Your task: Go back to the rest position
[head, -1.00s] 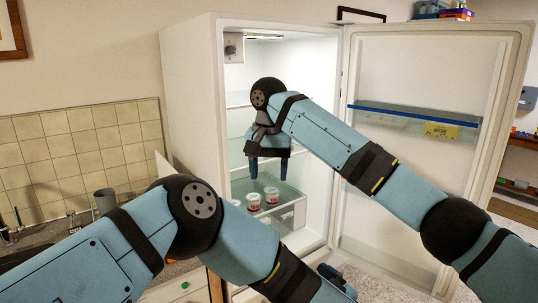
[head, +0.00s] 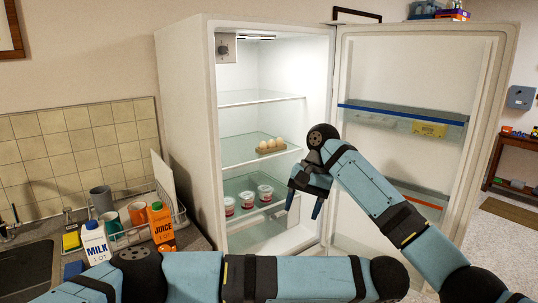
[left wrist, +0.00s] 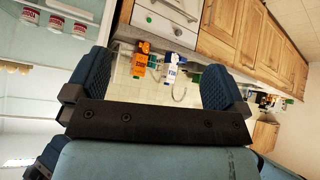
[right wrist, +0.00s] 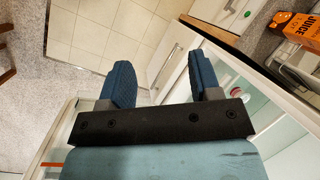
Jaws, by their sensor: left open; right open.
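My right gripper (head: 304,205) is open and empty. In the head view it hangs with its fingers down in front of the fridge's right side, near the open door. The right wrist view shows its two fingers (right wrist: 160,64) apart with nothing between them. My left arm lies across the bottom of the head view, and its gripper is hidden there. The left wrist view shows the left gripper (left wrist: 158,52) open, with nothing held. The fridge (head: 185,130) stands open, with its door (head: 420,75) swung to the right.
Eggs (head: 271,146) sit on the middle fridge shelf, and several cups (head: 247,199) stand on the one below. A milk carton (head: 94,243) and a juice carton (head: 162,225) stand on the counter at left, beside mugs and a rack. The floor (head: 500,240) at right is clear.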

